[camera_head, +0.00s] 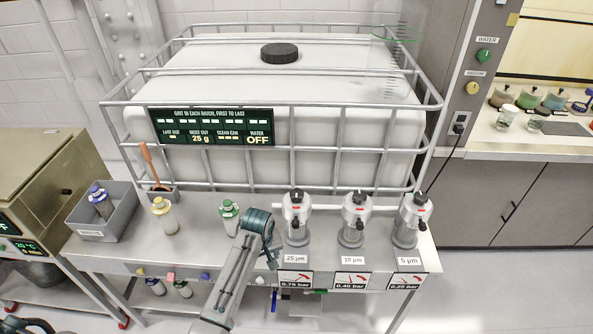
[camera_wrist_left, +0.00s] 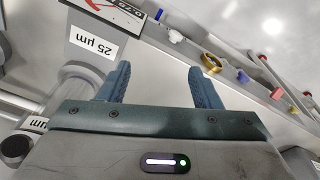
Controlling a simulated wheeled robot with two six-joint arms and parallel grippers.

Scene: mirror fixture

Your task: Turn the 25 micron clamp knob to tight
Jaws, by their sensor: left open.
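The 25 micron unit (camera_head: 296,222) stands on the bench behind a "25 µm" label, left of two like units. It has a black knob (camera_head: 296,196) on its light grey head with a red mark below. My left gripper (camera_head: 271,246) is just left of this unit, lower than the knob, open and empty. In the left wrist view the open fingers (camera_wrist_left: 160,75) have nothing between them, and the 25 µm label (camera_wrist_left: 92,45) is left of them. My right gripper is not in view.
The 10 µm unit (camera_head: 354,220) and 5 µm unit (camera_head: 410,220) stand to the right. A green-capped bottle (camera_head: 229,217) is close left of my arm. A caged white tank (camera_head: 280,85) stands behind. Gauge cards (camera_head: 350,281) hang at the bench front.

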